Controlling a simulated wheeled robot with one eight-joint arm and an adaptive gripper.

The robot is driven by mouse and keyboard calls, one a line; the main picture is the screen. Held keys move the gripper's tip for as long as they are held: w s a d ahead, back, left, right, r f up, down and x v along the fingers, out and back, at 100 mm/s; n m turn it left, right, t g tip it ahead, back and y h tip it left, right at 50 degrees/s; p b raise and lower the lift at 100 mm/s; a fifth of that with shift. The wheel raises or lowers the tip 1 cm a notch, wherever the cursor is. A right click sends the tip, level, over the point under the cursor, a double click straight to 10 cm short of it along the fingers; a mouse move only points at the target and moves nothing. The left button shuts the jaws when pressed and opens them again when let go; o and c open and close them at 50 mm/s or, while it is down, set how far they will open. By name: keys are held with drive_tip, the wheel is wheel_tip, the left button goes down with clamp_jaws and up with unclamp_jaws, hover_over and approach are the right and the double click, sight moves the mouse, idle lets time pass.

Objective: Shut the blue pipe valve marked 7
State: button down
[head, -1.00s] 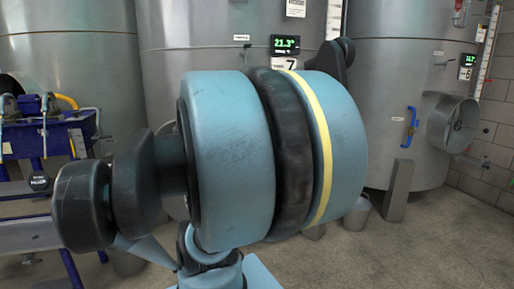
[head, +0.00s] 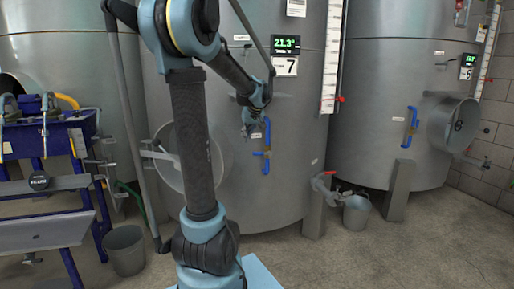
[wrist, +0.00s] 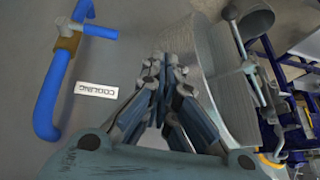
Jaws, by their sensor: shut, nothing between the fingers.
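The blue pipe valve (head: 267,138) is an upright blue pipe with a brass-coloured body, on the front of the grey tank marked 7 (head: 287,67). In the wrist view the blue pipe (wrist: 50,88) is at the left, with the brass valve body (wrist: 68,43) near its top and a label reading COOLING beside it. My gripper (head: 249,131) is shut and empty, just left of the pipe in the head view. In the wrist view my gripper (wrist: 165,62) is right of the pipe and label, apart from them.
A red-handled tap (head: 324,184) sticks out low on the tank, with a bucket (head: 357,213) near it. A round hatch (head: 165,160) is partly behind my arm. A blue bench (head: 60,140) stands left. Another tank (head: 385,90) at right carries a similar blue pipe (head: 411,125).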

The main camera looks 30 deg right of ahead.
hover_over(261, 153)
drive_tip(key=s+a, duration=0.2)
drive_tip(key=s, duration=0.2)
drive_tip(key=shift+t+h, duration=0.3)
drive_tip(key=x, duration=0.9)
drive_tip(key=shift+w+d+f, duration=0.15)
drive_tip(key=shift+d+f, duration=0.2)
